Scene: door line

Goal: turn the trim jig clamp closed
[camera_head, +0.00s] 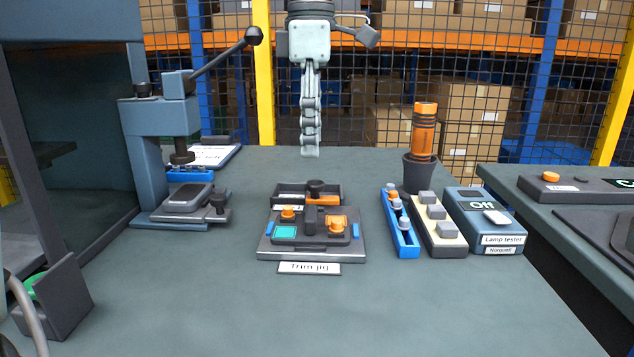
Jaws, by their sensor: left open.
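The trim jig (262,252) sits mid-table on a grey base plate, with a "Trim jig" label in front. It carries two orange knobs, a teal square and blue side pieces. A dark upright part with a round black top (315,186), apparently its clamp, stands at its middle rear. I cannot tell the clamp's turn position. My left gripper (311,150) hangs pointing down, above and apparently behind the jig, apart from it. Its fingers overlap in this view, so the gap is hard to see. It is open, and nothing shows in it. My right gripper is out of view.
A lever press (160,117) stands left of the jig. To the right are a blue strip (406,243), a beige switch block (452,244), a lamp tester (485,208) and a dark cup (420,174) holding an orange tool. A dark block (68,305) stands front left.

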